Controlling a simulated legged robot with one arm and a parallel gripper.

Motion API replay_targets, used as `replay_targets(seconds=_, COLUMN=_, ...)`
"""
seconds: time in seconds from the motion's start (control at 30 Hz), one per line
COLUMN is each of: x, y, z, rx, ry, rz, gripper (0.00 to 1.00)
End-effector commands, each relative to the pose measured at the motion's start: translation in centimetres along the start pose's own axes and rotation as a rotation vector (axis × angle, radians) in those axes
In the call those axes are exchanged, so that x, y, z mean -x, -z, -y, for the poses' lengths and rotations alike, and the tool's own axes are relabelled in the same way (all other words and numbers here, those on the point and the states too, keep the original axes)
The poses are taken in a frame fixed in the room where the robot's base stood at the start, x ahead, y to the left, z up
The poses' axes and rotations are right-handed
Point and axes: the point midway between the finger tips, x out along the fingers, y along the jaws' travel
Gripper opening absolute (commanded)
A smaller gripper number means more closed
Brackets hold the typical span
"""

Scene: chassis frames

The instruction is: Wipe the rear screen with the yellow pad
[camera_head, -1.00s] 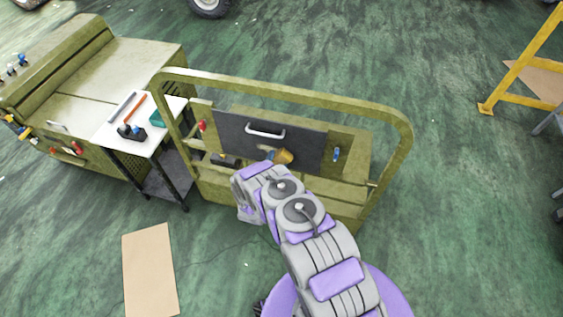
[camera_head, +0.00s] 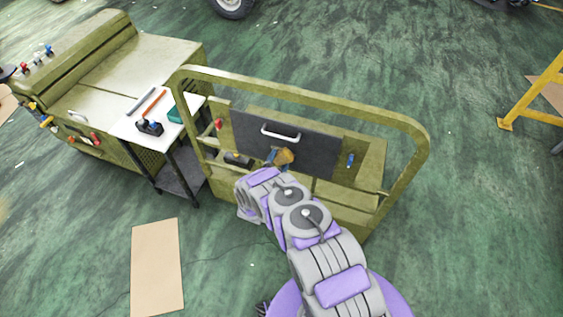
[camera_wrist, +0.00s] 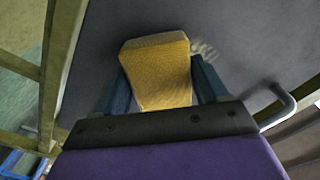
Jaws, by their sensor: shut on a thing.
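The yellow pad (camera_wrist: 158,75) is held between the two blue fingers of my gripper (camera_wrist: 160,88) in the wrist view. In the head view the pad (camera_head: 285,156) shows at the tip of my gripper (camera_head: 276,158), in front of a dark grey panel (camera_head: 315,150) with a white handle (camera_head: 281,132). The panel, which looks like the rear screen, fills the wrist view behind the pad (camera_wrist: 235,45). A pale smudge (camera_wrist: 204,50) lies on it just right of the pad. I cannot tell whether the pad touches the panel.
An olive tubular frame (camera_head: 300,94) arches around the panel. A small white table (camera_head: 152,120) with tools stands left, beside a green machine (camera_head: 110,75). A cardboard sheet (camera_head: 157,265) lies on the floor. A yellow stand (camera_head: 530,95) is at right. Floor on the right is open.

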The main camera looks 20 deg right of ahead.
Motion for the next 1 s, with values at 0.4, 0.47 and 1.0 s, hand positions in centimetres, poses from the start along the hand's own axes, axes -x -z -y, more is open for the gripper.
replay_targets(seconds=0.4, x=0.1, y=-1.7, z=1.9, rx=-0.003, ry=0.004, rz=-0.003, gripper=0.49)
replay_targets(seconds=0.47, x=0.1, y=-1.8, z=2.1, rx=-0.003, ry=0.004, rz=-0.003, gripper=0.49)
replay_targets(seconds=1.0, x=0.3, y=-4.0, z=4.2, rx=-0.001, ry=0.001, rz=-0.001, gripper=0.49)
